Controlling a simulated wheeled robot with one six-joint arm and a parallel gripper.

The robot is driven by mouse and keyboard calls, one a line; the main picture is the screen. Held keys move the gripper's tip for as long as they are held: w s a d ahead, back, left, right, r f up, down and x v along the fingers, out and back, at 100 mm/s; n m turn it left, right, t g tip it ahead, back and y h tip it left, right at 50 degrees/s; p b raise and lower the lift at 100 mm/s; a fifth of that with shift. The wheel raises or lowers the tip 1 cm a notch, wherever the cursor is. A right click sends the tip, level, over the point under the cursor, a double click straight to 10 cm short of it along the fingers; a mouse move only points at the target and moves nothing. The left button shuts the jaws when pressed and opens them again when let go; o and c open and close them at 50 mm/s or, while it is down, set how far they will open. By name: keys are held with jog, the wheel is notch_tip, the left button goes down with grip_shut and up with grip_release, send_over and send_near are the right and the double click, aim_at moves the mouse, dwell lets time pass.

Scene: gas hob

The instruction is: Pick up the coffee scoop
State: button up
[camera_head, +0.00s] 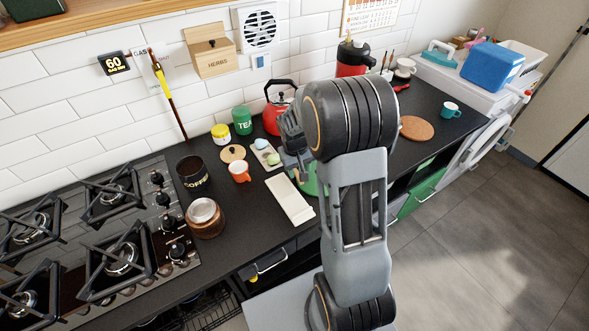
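I cannot make out a coffee scoop in this view. A dark canister marked COFFEE (196,183) stands open on the black counter, right of the hob; its inside is dark. A round wooden lid (232,153) lies behind and to its right. My arm rises across the middle of the view. My gripper (292,135) is partly hidden behind my large dark wrist joint, near the red kettle (272,117). Its fingertips do not show clearly, so I cannot tell whether it is open or shut.
An orange mug (239,171), a brown jar with a pale top (205,218), a green TEA tin (242,120) and a cream board (290,200) stand or lie nearby. The gas hob (95,240) is at left. Bare counter (245,215) shows right of the jar.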

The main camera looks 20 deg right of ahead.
jog(key=shift+d+f, duration=0.15)
jog(key=shift+f, duration=2)
jog(key=shift+c, duration=0.4)
grip_shut()
